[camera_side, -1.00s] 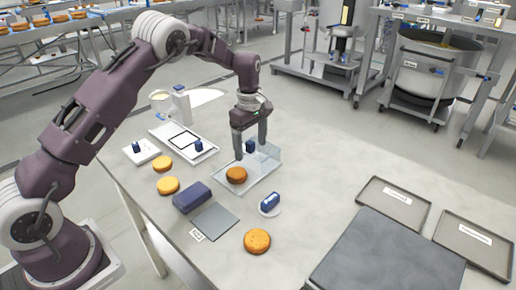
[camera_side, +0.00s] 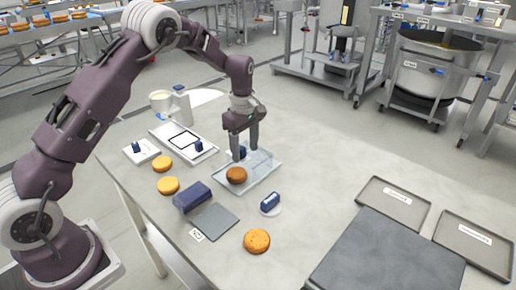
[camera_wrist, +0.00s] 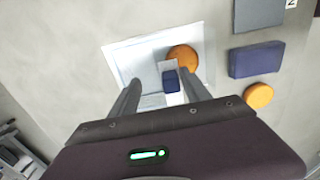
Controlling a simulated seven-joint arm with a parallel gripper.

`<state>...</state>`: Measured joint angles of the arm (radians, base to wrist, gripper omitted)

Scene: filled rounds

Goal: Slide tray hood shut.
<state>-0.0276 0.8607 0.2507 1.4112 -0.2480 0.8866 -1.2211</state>
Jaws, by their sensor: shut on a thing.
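The pale tray (camera_side: 249,192) lies on the table below my gripper. An orange-brown round (camera_side: 236,175) sits in its near part. The clear hood (camera_side: 262,160) covers the far part and is hard to make out. Its blue handle (camera_side: 242,152) stands between my fingers. My gripper (camera_side: 240,157) points down and is shut on this handle. In the wrist view the handle (camera_wrist: 171,82) shows between the two fingers, with the round (camera_wrist: 183,57) just beyond it. The round's edge close to the handle is partly hidden there.
A dark blue block (camera_side: 192,198) and a grey plate (camera_side: 214,222) lie in front of the tray. A blue-handled white disc (camera_side: 270,205) stands to its right. Loose rounds (camera_side: 168,186) lie left and in front.

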